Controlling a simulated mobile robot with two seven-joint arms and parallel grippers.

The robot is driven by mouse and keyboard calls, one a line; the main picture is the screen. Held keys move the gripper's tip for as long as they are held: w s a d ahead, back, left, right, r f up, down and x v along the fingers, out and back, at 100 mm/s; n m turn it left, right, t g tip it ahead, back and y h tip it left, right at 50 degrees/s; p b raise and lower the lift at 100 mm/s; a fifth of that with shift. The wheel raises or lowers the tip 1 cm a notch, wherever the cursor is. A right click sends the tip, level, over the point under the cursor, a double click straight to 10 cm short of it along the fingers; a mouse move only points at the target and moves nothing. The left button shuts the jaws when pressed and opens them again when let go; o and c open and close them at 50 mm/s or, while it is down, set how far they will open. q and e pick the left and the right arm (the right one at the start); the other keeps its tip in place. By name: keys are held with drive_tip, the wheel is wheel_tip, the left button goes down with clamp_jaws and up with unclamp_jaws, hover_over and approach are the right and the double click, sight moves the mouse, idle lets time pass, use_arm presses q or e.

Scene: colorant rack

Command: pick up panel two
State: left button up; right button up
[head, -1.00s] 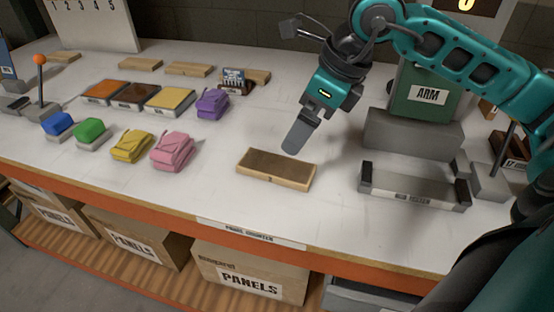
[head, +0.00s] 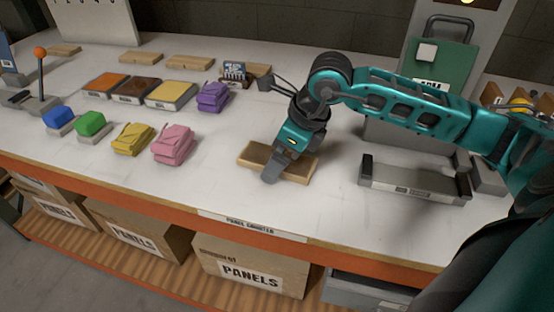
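A flat wooden panel (head: 303,166) with a darker brown top and pale edges lies on the white counter (head: 215,190), near its front middle. No number can be read on it, so I cannot tell whether it is panel two. My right gripper (head: 271,172) points down over the panel's middle and hides part of it. I cannot tell whether its fingers touch the panel or how far apart they are. My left gripper is not in view.
Yellow (head: 132,139), pink (head: 174,144) and purple (head: 213,96) bags stand to the left. Beyond are blue (head: 58,118) and green (head: 91,123) blocks and coloured trays (head: 170,94). A grey cradle (head: 414,182) sits at right.

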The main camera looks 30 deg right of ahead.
drive_tip(key=shift+c, duration=0.4)
drive_tip(key=c, duration=1)
drive_tip(key=shift+c, duration=0.5)
drive_tip(key=shift+r, duration=0.15)
